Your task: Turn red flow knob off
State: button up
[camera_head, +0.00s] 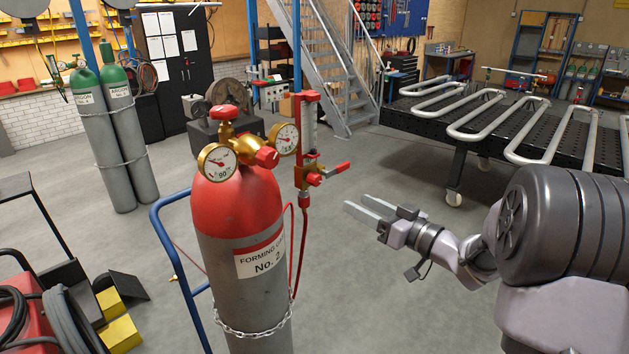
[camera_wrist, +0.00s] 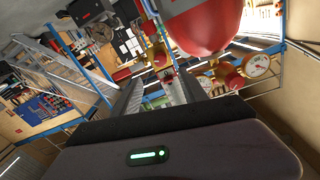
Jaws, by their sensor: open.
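The red forming-gas cylinder (camera_head: 237,206) stands upright in the centre of the head view, with brass regulator, two gauges and red regulator knobs (camera_head: 267,157) on top. The wrist view shows the open fingers (camera_wrist: 157,82) with the tilted cylinder (camera_wrist: 205,32) beyond.
A red hose (camera_head: 303,245) hangs below the flow meter. A blue cart rail (camera_head: 168,235) runs left of the cylinder. A black table (camera_head: 555,120) with serpentine pipes stands at the back right. The floor around my gripper is clear.

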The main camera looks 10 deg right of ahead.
aim_at(318, 183)
jog(key=x, duration=1.3)
jog(key=shift+a, duration=0.1)
grip_shut()
